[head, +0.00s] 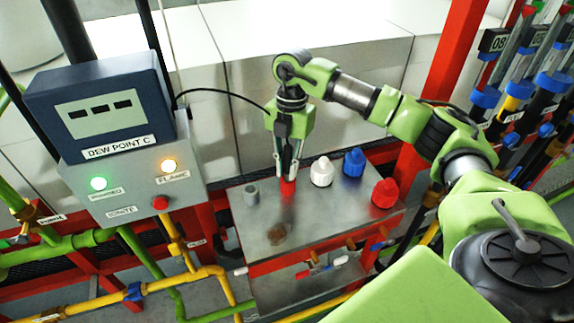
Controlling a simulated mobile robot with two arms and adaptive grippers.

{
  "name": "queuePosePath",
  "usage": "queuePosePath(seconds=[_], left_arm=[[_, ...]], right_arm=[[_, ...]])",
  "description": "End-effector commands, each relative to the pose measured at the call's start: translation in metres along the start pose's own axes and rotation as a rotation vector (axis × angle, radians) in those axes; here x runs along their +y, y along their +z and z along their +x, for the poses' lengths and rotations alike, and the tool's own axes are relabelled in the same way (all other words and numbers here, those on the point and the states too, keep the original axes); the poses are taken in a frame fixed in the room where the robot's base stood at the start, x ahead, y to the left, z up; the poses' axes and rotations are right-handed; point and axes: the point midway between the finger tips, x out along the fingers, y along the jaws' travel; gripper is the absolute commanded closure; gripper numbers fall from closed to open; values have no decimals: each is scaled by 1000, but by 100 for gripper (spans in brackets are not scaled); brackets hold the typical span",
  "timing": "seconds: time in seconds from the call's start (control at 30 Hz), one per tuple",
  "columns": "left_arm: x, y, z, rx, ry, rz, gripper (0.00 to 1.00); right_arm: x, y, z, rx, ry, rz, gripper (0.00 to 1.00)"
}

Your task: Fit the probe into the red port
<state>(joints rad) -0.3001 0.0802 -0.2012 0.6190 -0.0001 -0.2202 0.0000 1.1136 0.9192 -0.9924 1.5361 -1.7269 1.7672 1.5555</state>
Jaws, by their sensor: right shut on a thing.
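My right gripper (287,172) points down over the metal bench top, its fingers shut on the probe (288,152). The probe is mostly hidden between the fingers. A black cable runs from the dew point meter (106,107) to the gripper. The red port (288,187) is a short red cylinder on the bench, directly below the fingertips. I cannot tell whether the probe's tip is in the port or just above it. My left gripper is out of view.
A grey cylinder (251,195) stands left of the red port. White (321,172), blue (353,162) and red (385,193) knobbed caps stand to its right. A brown stain marks the bench top (330,222). Several small valves line its front. Pipes run at left; a red post (445,85) rises behind.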

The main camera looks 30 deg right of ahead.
Motion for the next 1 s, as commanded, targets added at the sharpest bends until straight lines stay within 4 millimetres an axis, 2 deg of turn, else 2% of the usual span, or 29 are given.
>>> queuePosePath(seconds=[0.03,0.07,0.1,0.13,0.57,0.67,0.9,1.0], left_arm=[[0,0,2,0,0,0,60],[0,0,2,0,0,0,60],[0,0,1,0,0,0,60],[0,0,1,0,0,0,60],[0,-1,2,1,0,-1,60],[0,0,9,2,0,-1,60],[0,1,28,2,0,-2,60],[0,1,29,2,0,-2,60]], right_arm=[[0,0,3,0,0,0,100],[0,0,3,0,0,0,83],[0,0,2,0,0,0,73],[0,0,2,0,0,0,69],[1,0,-4,0,2,0,69],[2,0,-17,-1,6,0,69],[2,0,-70,-2,7,0,69],[1,0,-93,-2,5,0,69]])
